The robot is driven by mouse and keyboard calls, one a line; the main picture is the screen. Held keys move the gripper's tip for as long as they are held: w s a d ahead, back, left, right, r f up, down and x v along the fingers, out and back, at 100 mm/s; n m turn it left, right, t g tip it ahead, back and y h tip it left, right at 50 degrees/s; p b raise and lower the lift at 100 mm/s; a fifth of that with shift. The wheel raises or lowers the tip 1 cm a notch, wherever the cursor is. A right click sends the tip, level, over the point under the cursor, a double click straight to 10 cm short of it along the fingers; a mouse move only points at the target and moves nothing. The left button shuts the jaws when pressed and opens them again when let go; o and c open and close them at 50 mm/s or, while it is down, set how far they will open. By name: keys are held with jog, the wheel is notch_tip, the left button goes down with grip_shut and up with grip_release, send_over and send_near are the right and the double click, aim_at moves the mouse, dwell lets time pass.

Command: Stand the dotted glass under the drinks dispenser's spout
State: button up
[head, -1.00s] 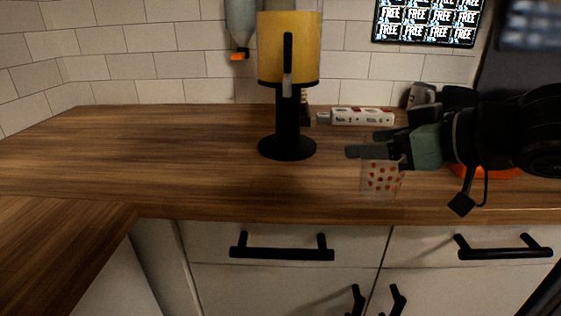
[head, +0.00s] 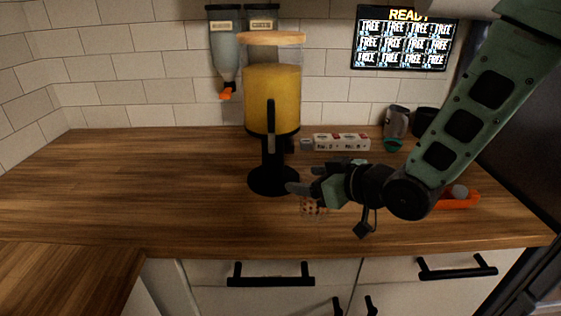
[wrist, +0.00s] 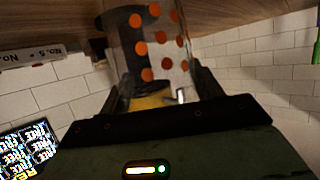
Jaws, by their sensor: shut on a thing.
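The clear glass with red-orange dots (head: 313,208) is held by my gripper (head: 303,183), low over the counter, right of the dispenser's base. I cannot tell whether its bottom touches the wood. In the wrist view the glass (wrist: 152,45) sits between the two fingers (wrist: 163,82), which are shut on it. The drinks dispenser (head: 272,98) has a yellow-filled tank, a black column and a round black base. Its black lever faces the front; the spout is hard to make out. The glass is beside the base, not under the spout.
A white power strip (head: 341,142) lies behind my gripper. A grey-and-green bottle-like item (head: 396,127) and an orange item (head: 458,199) are at the right. Wall dispensers (head: 224,50) hang behind. The wooden counter (head: 130,185) is clear to the left.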

jog(key=shift+p+x, duration=1.3)
jog(key=shift+x, duration=3.35)
jog(key=shift+f, duration=0.2)
jog(key=o, duration=1.1)
jog(key=shift+r, duration=0.1)
